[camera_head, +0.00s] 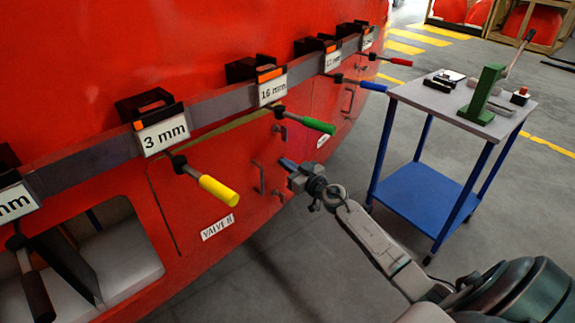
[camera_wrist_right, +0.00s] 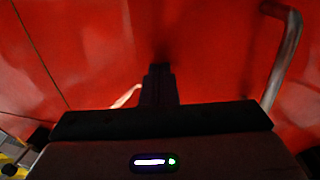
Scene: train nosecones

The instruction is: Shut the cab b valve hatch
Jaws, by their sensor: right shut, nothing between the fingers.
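The cab b valve hatch (camera_head: 205,190) is a red panel in the red nosecone, with a white "VALVE B" label (camera_head: 218,227) and a metal handle (camera_head: 260,178). Its panel lies close to the body. A dark seam shows at its left and a thin olive strip along its top; I cannot tell whether it is fully flush. My right gripper (camera_head: 287,164) is shut and empty, just right of that handle, near the red surface. In the right wrist view the shut fingers (camera_wrist_right: 158,82) point at red panel, with a metal handle (camera_wrist_right: 284,55) to their right. My left gripper is out of view.
A yellow-handled lever (camera_head: 219,190) sticks out before the hatch; a green one (camera_head: 318,126) is above my gripper. An open compartment (camera_head: 130,250) is at lower left. Grey floor lies between.

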